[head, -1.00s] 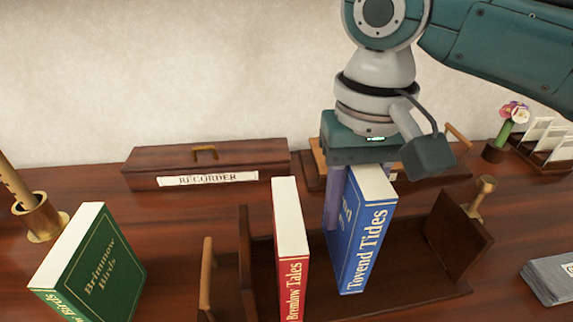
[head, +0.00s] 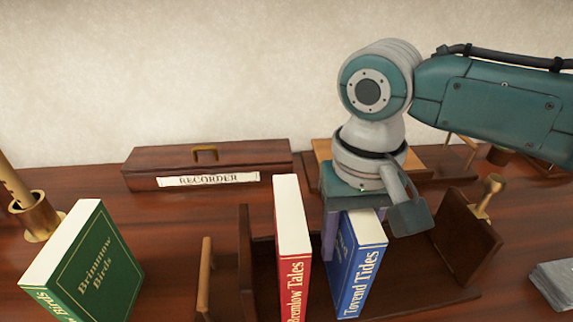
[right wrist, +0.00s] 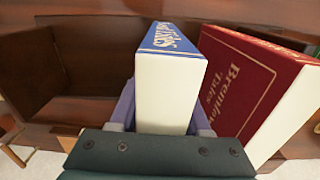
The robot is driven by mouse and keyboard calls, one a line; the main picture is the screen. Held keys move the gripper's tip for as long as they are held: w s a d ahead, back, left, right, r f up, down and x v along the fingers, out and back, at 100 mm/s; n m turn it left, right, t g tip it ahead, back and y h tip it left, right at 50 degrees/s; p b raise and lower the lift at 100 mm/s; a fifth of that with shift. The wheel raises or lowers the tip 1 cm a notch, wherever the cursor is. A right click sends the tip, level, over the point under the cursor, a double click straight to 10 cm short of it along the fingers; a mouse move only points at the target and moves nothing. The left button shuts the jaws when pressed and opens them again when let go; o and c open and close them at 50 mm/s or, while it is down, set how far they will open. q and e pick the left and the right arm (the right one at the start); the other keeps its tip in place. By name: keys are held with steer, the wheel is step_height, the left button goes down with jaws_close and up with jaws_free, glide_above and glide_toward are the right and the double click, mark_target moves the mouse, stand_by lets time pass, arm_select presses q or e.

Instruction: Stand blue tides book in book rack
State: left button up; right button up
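The blue Tovend Tides book (head: 362,268) is upright in the book rack, with its spine facing me. My right gripper (head: 348,222) is over its top, with a finger against each side. In the right wrist view the blue book (right wrist: 165,95) fills the space between the fingers. The dark wooden book rack (head: 467,240) has an end panel on each side. I cannot tell whether the blue book's lower edge touches the rack floor. The red Bremlow Tales book (head: 293,245) stands in the rack to the left, with a narrow gap between them. My left gripper is not in view.
A green Brimmow Birds book (head: 95,265) stands left of the rack. A recorder box (head: 205,165) lies behind, and a brass cup (head: 35,215) stands at far left. Grey items (head: 553,283) lie at right. The rack is open right of the blue book.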

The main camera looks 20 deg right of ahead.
steer(key=shift+o, duration=1.3)
steer(key=shift+r, duration=0.1)
step_height(320, 180, up, 12)
steer(key=p, duration=0.2)
steer(key=shift+f+p, duration=0.25)
steer(key=shift+p, duration=0.15)
steer(key=shift+r, duration=0.3)
